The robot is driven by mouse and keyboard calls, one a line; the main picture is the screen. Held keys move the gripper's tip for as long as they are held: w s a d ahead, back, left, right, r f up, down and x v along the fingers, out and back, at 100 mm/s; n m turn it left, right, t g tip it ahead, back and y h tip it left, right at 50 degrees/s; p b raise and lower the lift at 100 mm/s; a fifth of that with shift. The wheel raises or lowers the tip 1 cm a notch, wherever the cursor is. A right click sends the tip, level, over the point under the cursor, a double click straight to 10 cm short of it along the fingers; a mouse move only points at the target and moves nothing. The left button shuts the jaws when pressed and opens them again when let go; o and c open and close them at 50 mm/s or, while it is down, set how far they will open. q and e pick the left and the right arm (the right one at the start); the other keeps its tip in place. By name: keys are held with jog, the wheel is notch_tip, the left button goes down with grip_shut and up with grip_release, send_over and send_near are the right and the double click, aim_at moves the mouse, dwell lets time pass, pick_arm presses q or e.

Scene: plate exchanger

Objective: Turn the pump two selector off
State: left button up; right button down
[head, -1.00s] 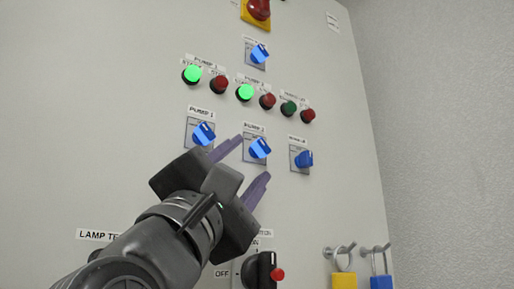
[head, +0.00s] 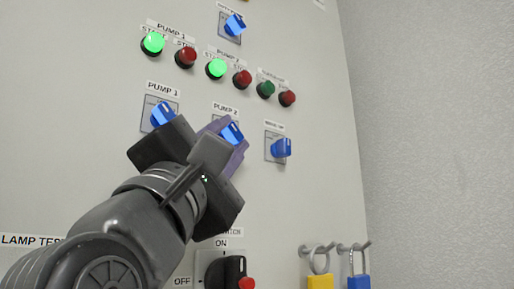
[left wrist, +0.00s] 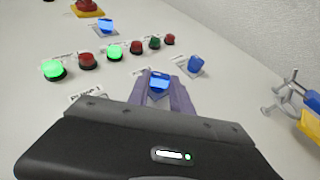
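The pump two selector (head: 232,133) is a blue knob under the PUMP 2 label (head: 225,107), in the middle of a row of three blue selectors. My left gripper (head: 229,136) has its purple fingers on either side of this knob, close against it, and appears shut on it. The left wrist view shows the blue knob (left wrist: 158,82) between the two fingertips (left wrist: 160,90). The fingers and gripper body hide most of its base plate. The knob's exact angle is hard to read. My right gripper is not in view.
The pump one selector (head: 163,114) is close to the left of my gripper, and another blue selector (head: 281,148) is to the right. Lit green and dark red buttons (head: 242,79) run above. A black switch (head: 226,272) and padlocks (head: 320,281) are lower down.

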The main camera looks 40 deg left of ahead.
pick_arm(q)
grip_shut()
jog(key=shift+h, duration=0.3)
jog(key=shift+s+r+m+g+h+p, duration=0.1)
jog(key=shift+r+m+g+h+p, duration=0.3)
jog(key=shift+p, duration=0.45)
jog(key=shift+s+a+r+m+g+h+p, duration=0.15)
jog(key=shift+m+g+h+p, duration=0.8)
jog(key=shift+p, duration=1.65)
jog(key=shift+s+d+r+m+g+h+p, duration=0.1)
jog(key=shift+m+g+h+p, duration=0.45)
jog(key=shift+m+g+p, duration=1.45)
jog(key=shift+n+t+p, duration=0.45)
jog(key=shift+n+p, duration=0.1)
jog(key=shift+n, duration=0.3)
jog(key=o, duration=0.5)
grip_release()
jog(key=shift+o, duration=0.2)
jog(key=shift+s+f, duration=0.1)
